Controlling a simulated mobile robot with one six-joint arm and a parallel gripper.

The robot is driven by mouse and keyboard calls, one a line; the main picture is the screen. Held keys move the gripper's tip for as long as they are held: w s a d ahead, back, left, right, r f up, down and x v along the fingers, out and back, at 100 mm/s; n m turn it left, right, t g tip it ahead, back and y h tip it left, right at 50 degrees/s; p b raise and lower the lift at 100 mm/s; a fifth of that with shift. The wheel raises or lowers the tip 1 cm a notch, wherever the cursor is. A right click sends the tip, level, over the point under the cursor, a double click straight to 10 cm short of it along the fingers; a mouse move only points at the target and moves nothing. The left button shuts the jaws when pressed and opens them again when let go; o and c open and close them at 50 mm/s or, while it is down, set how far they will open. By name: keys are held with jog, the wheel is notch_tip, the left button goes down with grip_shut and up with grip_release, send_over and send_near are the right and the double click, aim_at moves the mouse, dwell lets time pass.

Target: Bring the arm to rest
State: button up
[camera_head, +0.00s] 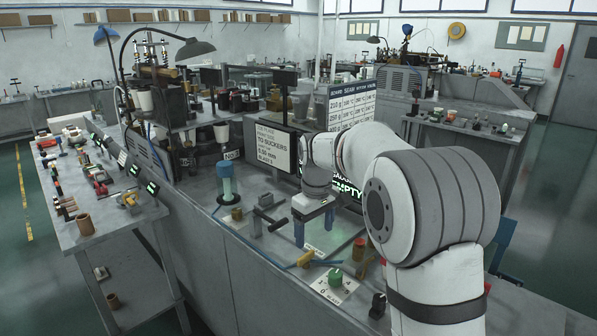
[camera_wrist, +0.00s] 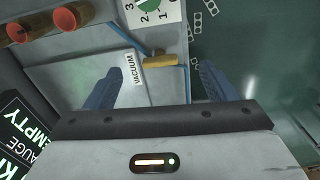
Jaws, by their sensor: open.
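My white and grey arm (camera_head: 425,205) reaches over the bench from the right in the head view. My gripper (camera_head: 315,232) points down above the bench top, close to a screen. Its two blue fingers stand well apart in the wrist view (camera_wrist: 160,88), with nothing held between them. Below the fingers lie a pale square plate (camera_wrist: 80,85) and a label reading VACUUM (camera_wrist: 132,77).
A dial plate with a green knob (camera_head: 335,276) sits near the bench front. A blue-topped clear cylinder (camera_head: 226,180) stands left of my gripper. A screen (camera_head: 276,147) stands behind it. Two red-topped cylinders (camera_wrist: 40,24) show in the wrist view. Floor lies beyond the bench edge.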

jog(key=s+d+r+m+t, duration=0.15)
jog(key=s+d, duration=0.25)
jog(key=s, duration=0.4)
jog(key=s+d+r+m, duration=0.2)
jog(key=s+d+m, duration=0.1)
jog(key=s, duration=0.4)
jog(key=s+d+f+m, duration=0.1)
jog(key=s+f+m, duration=0.1)
jog(key=s, duration=0.5)
jog(key=s+d+f+m+t, duration=0.1)
jog(key=s+d+f, duration=0.1)
jog(key=s, duration=0.5)
jog(key=shift+s+d+f+m, duration=0.25)
jog(key=shift+s+f+m, duration=0.1)
jog(key=shift+f, duration=0.25)
